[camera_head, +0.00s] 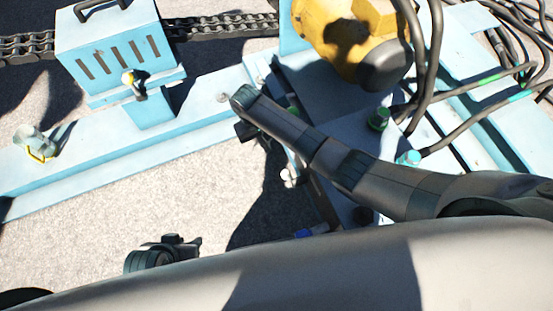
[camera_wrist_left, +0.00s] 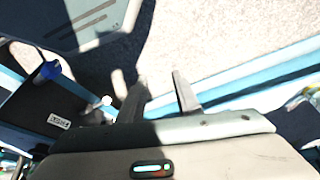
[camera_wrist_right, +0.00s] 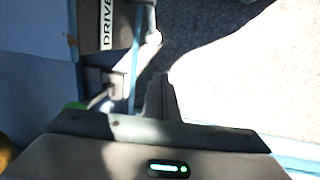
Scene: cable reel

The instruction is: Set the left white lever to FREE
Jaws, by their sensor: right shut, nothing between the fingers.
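A small white-tipped lever (camera_head: 289,178) shows in the head view at the shaded edge of the blue machine, below my right forearm. In the right wrist view a pale lever part (camera_wrist_right: 152,40) stands beside a plate marked DRIVE. In the left wrist view a white knob (camera_wrist_left: 105,101) shows near a small label plate that is hard to read (camera_wrist_left: 59,122). I cannot tell the lever's setting. My right gripper (camera_wrist_right: 160,82) is shut and empty, close to the lever part, contact unclear. My left gripper (camera_wrist_left: 155,82) is open and empty, over the pale floor.
A blue slotted box (camera_head: 118,52) stands on a blue beam (camera_head: 200,115) at the left, with a chain (camera_head: 215,27) behind. A yellow motor (camera_head: 345,35) and black cables (camera_head: 425,60) fill the right. A green knob (camera_head: 379,118) is near my right arm. Pale ground lies at lower left.

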